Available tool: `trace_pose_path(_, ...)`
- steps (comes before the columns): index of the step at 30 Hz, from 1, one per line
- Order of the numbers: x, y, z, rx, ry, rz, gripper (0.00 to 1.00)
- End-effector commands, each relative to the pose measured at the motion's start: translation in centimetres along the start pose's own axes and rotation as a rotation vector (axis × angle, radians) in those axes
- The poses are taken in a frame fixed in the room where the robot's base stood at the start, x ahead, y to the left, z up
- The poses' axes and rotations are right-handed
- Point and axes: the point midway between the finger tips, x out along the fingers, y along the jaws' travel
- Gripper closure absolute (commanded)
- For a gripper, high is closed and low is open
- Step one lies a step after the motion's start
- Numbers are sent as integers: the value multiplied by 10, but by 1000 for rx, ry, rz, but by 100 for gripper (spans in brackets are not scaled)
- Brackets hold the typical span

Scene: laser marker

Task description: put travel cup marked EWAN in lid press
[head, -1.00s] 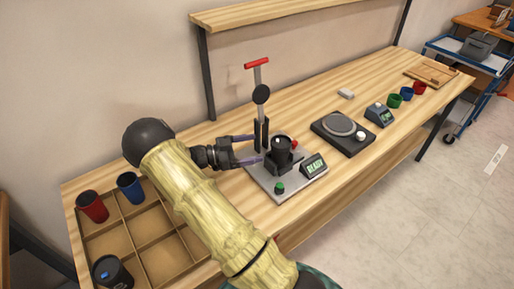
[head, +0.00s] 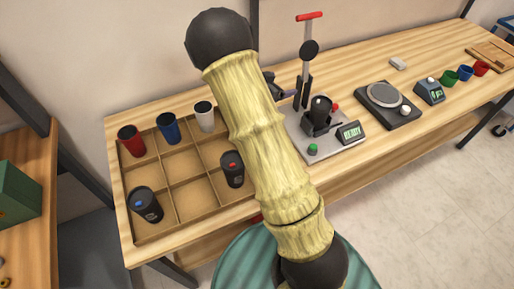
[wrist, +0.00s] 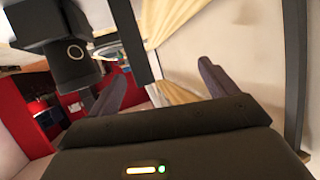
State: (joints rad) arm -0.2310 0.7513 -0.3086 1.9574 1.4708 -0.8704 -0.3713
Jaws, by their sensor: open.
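The lid press (head: 330,146) stands on the bench with a raised red-tipped lever and a small display reading READY. A dark travel cup (head: 320,108) stands upright in its holder; no name is legible on it. My gripper (head: 277,88) is left of the press in the head view, mostly hidden behind my arm, and clear of the cup. In the wrist view my gripper (wrist: 163,70) has its two fingers spread with nothing between them. A dark cylinder (wrist: 72,58) shows at upper left there, but I cannot tell what it is.
A divided tray (head: 178,205) at left holds a red cup (head: 131,141), a blue cup (head: 168,128), a white cup (head: 204,116) and two black lidded cups (head: 146,204).

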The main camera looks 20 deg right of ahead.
Motion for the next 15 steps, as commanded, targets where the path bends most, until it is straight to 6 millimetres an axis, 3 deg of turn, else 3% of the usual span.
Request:
trace_pose_path(4,-32,-18,4,-68,-194,-246,15)
trace_pose_path(8,-76,-21,15,-171,-365,-441,15)
trace_pose_path(11,-115,-10,25,-278,-492,-569,15)
trace_pose_path(15,-170,26,40,-468,-654,-705,15)
